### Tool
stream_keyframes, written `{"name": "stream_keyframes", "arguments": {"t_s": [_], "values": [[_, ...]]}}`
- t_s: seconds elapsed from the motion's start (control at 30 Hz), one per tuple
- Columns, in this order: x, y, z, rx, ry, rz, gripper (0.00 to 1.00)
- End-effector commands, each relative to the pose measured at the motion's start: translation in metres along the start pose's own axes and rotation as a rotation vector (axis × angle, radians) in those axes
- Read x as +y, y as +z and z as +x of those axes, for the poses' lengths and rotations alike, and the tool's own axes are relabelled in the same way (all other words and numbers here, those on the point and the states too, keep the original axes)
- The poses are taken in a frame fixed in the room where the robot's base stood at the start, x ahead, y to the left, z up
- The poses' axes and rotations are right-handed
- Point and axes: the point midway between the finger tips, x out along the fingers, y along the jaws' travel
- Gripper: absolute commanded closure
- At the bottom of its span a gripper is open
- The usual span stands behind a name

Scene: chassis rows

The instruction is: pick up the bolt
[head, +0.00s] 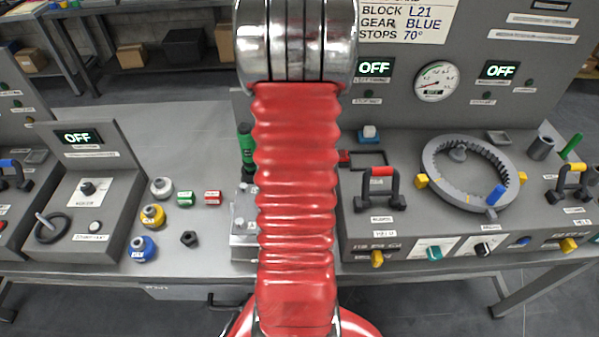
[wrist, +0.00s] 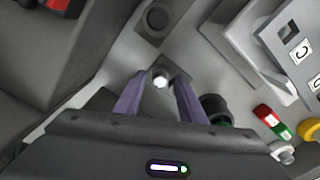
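The bolt (wrist: 160,78), with a bright, pale head, shows in the wrist view on a grey surface. My gripper (wrist: 160,80) has two purple fingers, spread apart, with the bolt head between their tips. A gap shows on each side of the bolt, so the fingers do not appear to touch it. How far the tips stand above the surface is unclear. In the head view my red arm covers the middle of the bench, and the gripper and bolt cannot be made out there.
A black nut (head: 189,239) lies on the bench, near coloured weights (head: 142,248) and small red and green blocks. A grey box (head: 243,220) and green screwdriver (head: 246,150) stand beside my arm. A panel with a ring (head: 435,185) and handles is at right.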

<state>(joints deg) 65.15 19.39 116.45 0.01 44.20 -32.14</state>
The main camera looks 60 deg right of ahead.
Motion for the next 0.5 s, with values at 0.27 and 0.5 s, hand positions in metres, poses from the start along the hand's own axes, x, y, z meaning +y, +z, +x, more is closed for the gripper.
{"name": "stream_keyframes", "arguments": {"t_s": [0.27, 0.5], "values": [[-0.0001, -0.0002, -0.0005, 0.0, 0.0, -0.001, 0.63], [-0.0002, -0.0003, -0.0006, 0.001, 0.0, -0.001, 0.68]]}}
